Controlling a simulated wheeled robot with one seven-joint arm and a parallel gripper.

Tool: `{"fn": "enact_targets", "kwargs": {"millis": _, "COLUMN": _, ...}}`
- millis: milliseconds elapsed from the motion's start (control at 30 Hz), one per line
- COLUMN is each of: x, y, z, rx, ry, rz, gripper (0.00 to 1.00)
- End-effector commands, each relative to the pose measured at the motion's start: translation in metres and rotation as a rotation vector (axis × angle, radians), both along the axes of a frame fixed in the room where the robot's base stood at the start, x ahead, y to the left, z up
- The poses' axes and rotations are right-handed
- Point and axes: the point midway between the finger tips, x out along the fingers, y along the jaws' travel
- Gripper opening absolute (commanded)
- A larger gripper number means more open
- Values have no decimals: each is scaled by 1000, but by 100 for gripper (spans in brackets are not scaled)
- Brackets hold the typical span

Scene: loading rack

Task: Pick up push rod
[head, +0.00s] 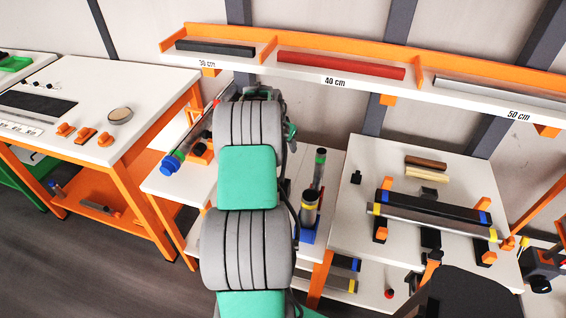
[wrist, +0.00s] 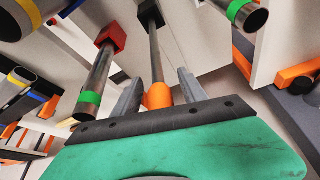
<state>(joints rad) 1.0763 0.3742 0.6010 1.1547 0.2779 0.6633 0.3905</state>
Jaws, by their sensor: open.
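In the wrist view a thin grey rod with a rounded orange end (wrist: 158,96), which looks like the push rod, runs from a dark block down between the fingers of my gripper (wrist: 160,76). The two fingers are apart, one on each side of the rod near its orange end. The gap to each finger shows, and I cannot tell how deep the rod sits between them. In the head view my arm hides the gripper and the rod.
In the wrist view a green-banded tube (wrist: 95,82) in a red holder stands close left; another tube (wrist: 248,14) is upper right. In the head view a shelf (head: 305,74) carries bars above, and a white table (head: 350,225) with bars stands right.

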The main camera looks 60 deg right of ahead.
Motion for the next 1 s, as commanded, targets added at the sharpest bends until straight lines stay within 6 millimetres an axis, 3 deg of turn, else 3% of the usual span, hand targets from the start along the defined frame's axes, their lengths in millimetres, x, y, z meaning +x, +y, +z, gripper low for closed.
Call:
{"fn": "enact_targets", "kwargs": {"millis": 67, "x": 0, "y": 0, "z": 0, "rx": 0, "ry": 0, "rz": 0, "gripper": 49}}
{"fn": "enact_targets", "kwargs": {"millis": 667, "x": 0, "y": 0, "z": 0, "rx": 0, "ry": 0, "rz": 0, "gripper": 0}}
{"fn": "enact_targets", "kwargs": {"millis": 1000, "x": 0, "y": 0, "z": 0, "rx": 0, "ry": 0, "rz": 0, "gripper": 0}}
